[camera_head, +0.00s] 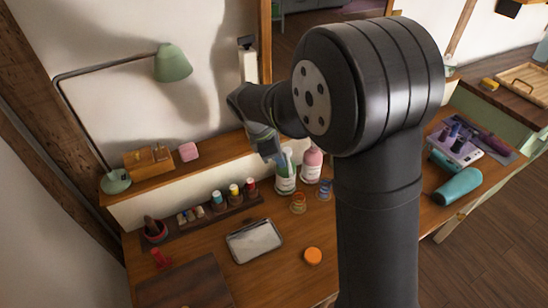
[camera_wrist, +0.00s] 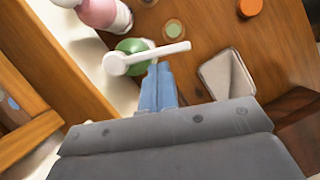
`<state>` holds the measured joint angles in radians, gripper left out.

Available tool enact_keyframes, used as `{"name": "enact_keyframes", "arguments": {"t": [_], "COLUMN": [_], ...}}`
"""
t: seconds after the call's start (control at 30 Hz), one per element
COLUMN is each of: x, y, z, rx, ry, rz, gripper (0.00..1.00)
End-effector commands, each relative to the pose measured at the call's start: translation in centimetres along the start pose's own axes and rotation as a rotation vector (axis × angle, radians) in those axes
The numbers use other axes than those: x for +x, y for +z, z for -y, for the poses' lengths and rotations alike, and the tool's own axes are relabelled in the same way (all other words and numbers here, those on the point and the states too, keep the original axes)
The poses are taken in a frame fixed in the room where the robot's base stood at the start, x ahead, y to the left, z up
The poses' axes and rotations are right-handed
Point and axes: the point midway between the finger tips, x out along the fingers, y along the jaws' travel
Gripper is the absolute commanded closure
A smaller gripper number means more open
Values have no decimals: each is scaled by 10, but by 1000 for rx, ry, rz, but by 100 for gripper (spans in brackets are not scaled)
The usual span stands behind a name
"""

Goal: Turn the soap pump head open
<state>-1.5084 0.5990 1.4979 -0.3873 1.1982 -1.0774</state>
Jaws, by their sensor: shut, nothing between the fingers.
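A green bottle with a white label (camera_head: 285,184) stands on the desk below my gripper (camera_head: 272,150). In the wrist view this green bottle (camera_wrist: 130,46) is seen from above, with a white pump head (camera_wrist: 118,64) on top. Its long nozzle (camera_wrist: 165,51) points right across the picture. My blue gripper fingers (camera_wrist: 158,68) are shut together and empty, with their tips right beside the nozzle near its middle. I cannot tell whether they touch it. In the head view my arm and gripper hide much of the pump head.
A pink bottle (camera_head: 312,165) stands close beside the green one, and shows in the wrist view (camera_wrist: 103,13). Small jars (camera_head: 298,204), an orange lid (camera_head: 313,256) and a metal tray (camera_head: 254,240) lie in front. A raised wooden shelf (camera_head: 215,150) runs behind.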

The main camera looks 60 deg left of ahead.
Motion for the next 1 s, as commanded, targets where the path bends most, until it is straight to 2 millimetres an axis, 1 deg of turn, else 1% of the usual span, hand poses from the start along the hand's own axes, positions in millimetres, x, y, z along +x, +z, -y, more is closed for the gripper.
{"name": "enact_keyframes", "arguments": {"t": [0.27, 0.6, 0.7, 1.0], "x": [0, 6, 8, 8], "y": [1, 16, 21, 21], "z": [1, 6, 7, 7], "rx": [-18, -251, -259, -258], "ry": [8, 101, 104, 104], "rz": [-1, 1, 1, 0], "gripper": [100, 100, 100, 100]}}
